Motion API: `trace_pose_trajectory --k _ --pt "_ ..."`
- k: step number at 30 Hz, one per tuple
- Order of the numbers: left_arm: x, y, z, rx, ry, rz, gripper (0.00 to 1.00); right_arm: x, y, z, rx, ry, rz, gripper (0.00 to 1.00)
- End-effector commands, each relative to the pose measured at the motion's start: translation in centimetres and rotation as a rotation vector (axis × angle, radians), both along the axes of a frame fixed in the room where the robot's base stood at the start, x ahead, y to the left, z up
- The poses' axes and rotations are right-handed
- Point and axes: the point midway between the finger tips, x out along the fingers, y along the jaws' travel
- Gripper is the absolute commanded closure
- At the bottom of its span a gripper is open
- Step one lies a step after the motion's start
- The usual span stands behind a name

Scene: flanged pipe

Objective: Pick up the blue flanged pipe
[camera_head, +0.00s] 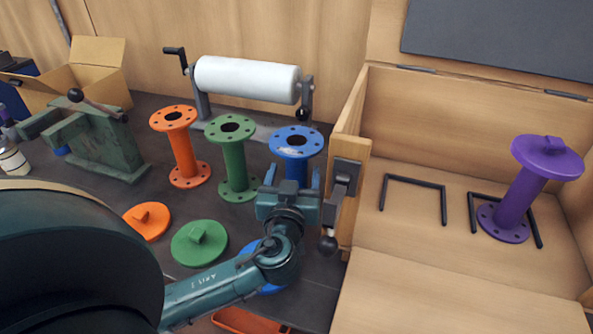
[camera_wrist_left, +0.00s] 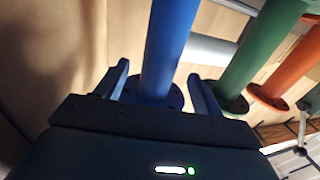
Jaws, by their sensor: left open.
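The blue flanged pipe (camera_head: 297,142) stands upright on the dark bench, right of the green and orange pipes, with its round drilled top flange showing. My left gripper (camera_head: 292,178) is open in front of it, and hides its lower part in the head view. In the left wrist view the blue pipe (camera_wrist_left: 168,45) passes between the two open fingers (camera_wrist_left: 158,75), which stand on either side of it; I cannot tell whether either touches it. A blue round lid (camera_head: 270,288) lies partly hidden under my left arm. My right gripper is not in view.
A green pipe (camera_head: 235,165) and an orange pipe (camera_head: 182,150) stand close by on the left. A white roller (camera_head: 246,79) is behind. A wooden box (camera_head: 455,275) at right holds a lidded purple pipe (camera_head: 522,197); its black knobbed lever (camera_head: 341,195) is near my gripper.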

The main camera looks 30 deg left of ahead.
Motion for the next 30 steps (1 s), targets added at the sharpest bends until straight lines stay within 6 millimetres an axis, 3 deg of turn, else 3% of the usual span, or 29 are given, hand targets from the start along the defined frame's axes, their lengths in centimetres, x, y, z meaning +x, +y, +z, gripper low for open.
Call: trace_pose_trajectory --k 3,6,16,30 --pt "1.9 0.9 0.4 0.006 -0.003 0.002 0.32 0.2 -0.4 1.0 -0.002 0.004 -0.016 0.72" --pt "3.0 1.4 0.1 0.004 0.000 0.001 0.32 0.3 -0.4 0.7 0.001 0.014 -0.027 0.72" --pt "3.5 1.7 -0.1 0.001 0.000 0.000 0.33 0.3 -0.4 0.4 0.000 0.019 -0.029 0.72" --pt "3.5 1.7 -0.1 0.001 0.000 0.000 0.71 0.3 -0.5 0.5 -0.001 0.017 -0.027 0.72"
